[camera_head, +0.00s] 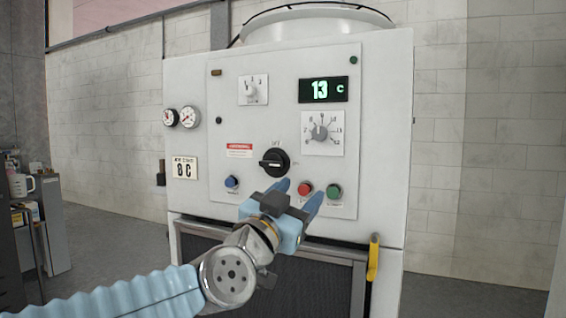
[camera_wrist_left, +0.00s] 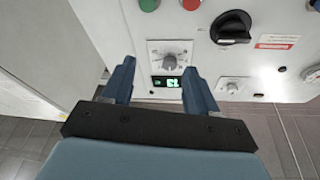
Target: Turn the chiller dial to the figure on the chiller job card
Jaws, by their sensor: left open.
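The chiller dial, a small grey knob (camera_head: 320,132) on a white scale plate, sits on the right of the panel under the green display (camera_head: 323,90), which reads 13 C. The job card (camera_head: 184,168) is at the panel's left; its figure looks like 8 C, though the first character is not fully clear. My left gripper (camera_head: 299,191) is open and empty, in front of the panel and below the dial in the head view. In the left wrist view the dial (camera_wrist_left: 170,61) appears beyond and between the open fingers (camera_wrist_left: 159,68), apart from them. My right gripper is not in view.
A black rotary switch (camera_head: 275,162) sits left of the dial. Blue (camera_head: 231,182), red (camera_head: 305,189) and green (camera_head: 334,191) buttons lie below, near my fingers. A second small dial (camera_head: 253,90) is upper left. A yellow handle (camera_head: 374,258) is at lower right.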

